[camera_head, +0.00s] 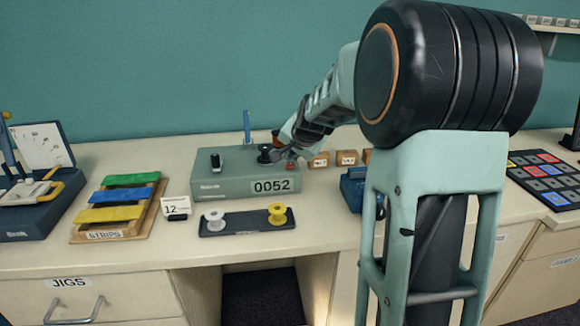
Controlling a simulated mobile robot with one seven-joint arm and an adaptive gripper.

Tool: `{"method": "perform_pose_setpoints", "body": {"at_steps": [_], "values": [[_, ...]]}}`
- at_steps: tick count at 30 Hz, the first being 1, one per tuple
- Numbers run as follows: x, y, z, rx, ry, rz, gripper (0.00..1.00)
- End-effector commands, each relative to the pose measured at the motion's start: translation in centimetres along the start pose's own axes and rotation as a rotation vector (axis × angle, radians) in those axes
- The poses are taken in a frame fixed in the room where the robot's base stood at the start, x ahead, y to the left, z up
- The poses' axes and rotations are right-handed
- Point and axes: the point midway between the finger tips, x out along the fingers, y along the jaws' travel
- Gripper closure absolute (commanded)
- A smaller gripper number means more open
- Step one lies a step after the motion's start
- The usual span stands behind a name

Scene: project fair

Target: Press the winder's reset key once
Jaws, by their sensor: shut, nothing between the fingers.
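A small red part (291,166), possibly the reset key, shows at the top right beside my fingers. My gripper (283,157) is shut and empty, low over the winder's right end. Whether it touches the red part or the spool-like part, I cannot tell. My arm hides part of the right side.
A black tray (245,228) with a white spool (214,219) and a yellow spool (277,214) lies in front. A card (176,205) marked 12 and a strips board (78,235) are left. Small wooden blocks (318,160) and a blue device (353,188) are right.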

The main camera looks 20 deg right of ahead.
Motion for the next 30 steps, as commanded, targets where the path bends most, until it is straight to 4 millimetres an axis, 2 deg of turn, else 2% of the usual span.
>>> {"method": "perform_pose_setpoints", "body": {"at_steps": [30], "values": [[0.65, 0.46, 0.48, -0.001, 0.0, 0.0, 1.0]]}}
